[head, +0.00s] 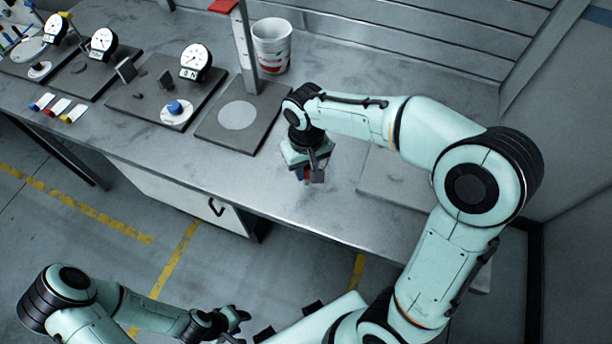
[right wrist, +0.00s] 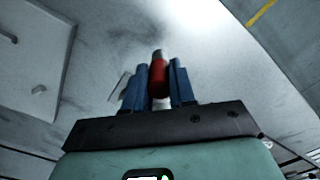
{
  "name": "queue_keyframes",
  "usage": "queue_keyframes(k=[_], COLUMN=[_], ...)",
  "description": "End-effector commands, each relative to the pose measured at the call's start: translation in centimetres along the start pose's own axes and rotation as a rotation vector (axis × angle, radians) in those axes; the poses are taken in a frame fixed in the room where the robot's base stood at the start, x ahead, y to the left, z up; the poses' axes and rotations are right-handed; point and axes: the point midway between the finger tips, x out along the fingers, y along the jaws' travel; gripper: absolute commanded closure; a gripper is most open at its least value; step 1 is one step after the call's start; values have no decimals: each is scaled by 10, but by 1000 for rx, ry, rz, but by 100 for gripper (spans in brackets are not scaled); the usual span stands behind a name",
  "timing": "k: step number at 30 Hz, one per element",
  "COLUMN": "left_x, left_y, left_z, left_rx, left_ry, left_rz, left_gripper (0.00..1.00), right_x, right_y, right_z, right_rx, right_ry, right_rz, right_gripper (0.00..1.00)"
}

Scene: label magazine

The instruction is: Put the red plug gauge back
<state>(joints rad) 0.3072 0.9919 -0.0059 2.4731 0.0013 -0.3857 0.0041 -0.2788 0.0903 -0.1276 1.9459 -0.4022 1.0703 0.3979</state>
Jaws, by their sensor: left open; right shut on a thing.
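The red plug gauge (right wrist: 158,76) is between the two blue fingers of my right gripper (right wrist: 160,85) in the right wrist view. Its body is red with a dark end, and part of it is hidden by the fingers. In the head view my right gripper (head: 308,174) is over the front part of the bench, and only a bit of red shows at its fingers. My left gripper (head: 238,320) is open and empty, low over the floor in front of the bench. I cannot tell which place belongs to the red gauge.
A dark plate with a pale disc (head: 237,115) lies left of my right gripper. A white cup (head: 272,46) stands behind. A flat grey plate (head: 392,188) lies right.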

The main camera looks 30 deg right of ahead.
Motion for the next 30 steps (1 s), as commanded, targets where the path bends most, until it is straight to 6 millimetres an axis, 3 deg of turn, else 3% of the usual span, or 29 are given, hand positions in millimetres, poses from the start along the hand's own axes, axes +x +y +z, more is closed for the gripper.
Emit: queue_keyframes(k=[7,20,21,23,30], left_x=[6,9,9,8,8], left_y=[-3,-5,-5,-5,-4], left_z=[3,5,5,5,5], left_rx=[-2,-2,-2,-2,-2], left_ry=[-4,-7,-7,-7,-6], left_rz=[-2,-2,-2,-2,-2], left_gripper=[57,57,57,57,57], right_x=[36,42,42,42,41], right_y=[0,0,0,0,0], right_z=[1,1,1,0,0], right_rx=[1,1,1,1,1], right_ry=[-4,-1,-1,-1,-1], right_rz=[1,0,0,0,0], right_gripper=[100,100,69,50,50])
